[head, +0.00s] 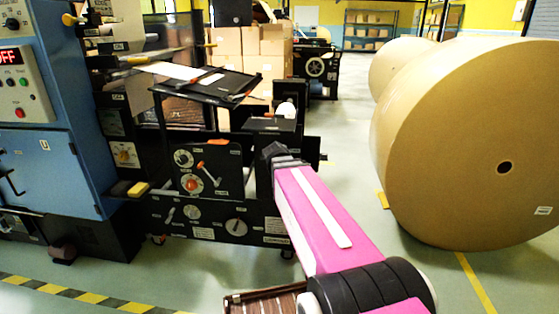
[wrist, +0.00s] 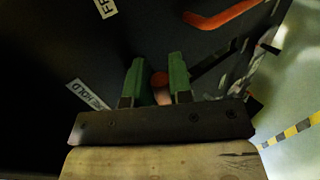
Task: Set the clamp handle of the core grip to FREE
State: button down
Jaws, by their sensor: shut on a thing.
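In the wrist view, my gripper (wrist: 159,68) has its two green fingers on either side of a small orange-red rounded piece (wrist: 160,79), which I take to be the clamp handle's end. It is shut on it. Most of the handle is hidden by the fingers and the gripper body, so its exact setting is unclear. A white label starting "FR" (wrist: 106,8) is at upper left, and a label that seems to end in "HOLD" (wrist: 87,95) is at left, both on a dark panel. In the head view my arm covers the gripper and the handle.
Another orange lever (wrist: 222,17) is close to the right of my fingers. The black machine (head: 215,215) has several dials and an orange lever (head: 208,171) on its front. A large kraft roll (head: 470,150) stands at right. Floor shows between machine and roll.

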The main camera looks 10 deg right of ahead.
jog(key=c, duration=1.1)
grip_release()
jog(key=shift+o, duration=0.2)
